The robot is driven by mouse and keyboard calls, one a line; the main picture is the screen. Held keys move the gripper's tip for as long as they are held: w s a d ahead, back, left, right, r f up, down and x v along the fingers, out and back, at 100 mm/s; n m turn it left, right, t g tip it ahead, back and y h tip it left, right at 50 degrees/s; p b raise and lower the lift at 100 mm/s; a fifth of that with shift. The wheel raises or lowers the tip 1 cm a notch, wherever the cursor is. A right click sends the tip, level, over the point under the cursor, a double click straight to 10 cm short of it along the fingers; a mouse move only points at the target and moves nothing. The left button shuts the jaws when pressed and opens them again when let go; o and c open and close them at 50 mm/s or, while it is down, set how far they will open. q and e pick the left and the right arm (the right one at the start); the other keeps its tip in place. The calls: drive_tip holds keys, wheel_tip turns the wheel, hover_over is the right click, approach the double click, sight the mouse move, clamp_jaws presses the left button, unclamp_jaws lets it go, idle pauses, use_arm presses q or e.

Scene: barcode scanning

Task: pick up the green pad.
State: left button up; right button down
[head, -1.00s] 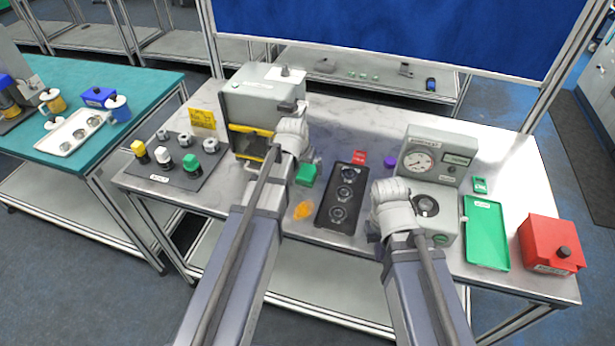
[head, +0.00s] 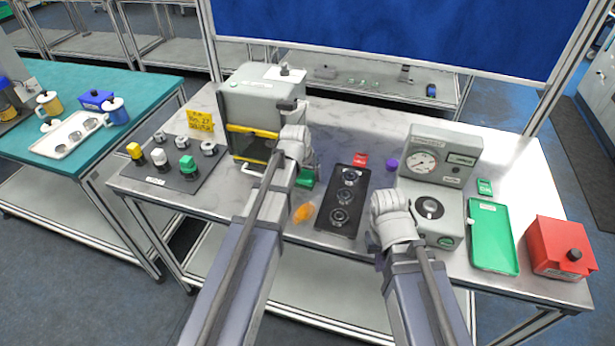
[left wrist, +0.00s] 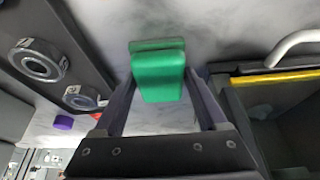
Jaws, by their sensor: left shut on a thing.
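I cannot tell whether the pad is off the table. My right gripper (head: 390,205) is in front of the gauge device; its fingers are hidden.
The grey box (head: 262,105) stands close left of the pad. A black tray with round sockets (head: 335,218) lies to the right, an orange oval (head: 303,213) in front. The gauge device (head: 440,150), a green tray (head: 492,235) and a red box (head: 556,245) are further right.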

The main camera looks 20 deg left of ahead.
use_arm(q)
drive_tip(key=c, duration=0.5)
drive_tip(key=shift+r, duration=0.1)
drive_tip(key=shift+c, duration=0.2)
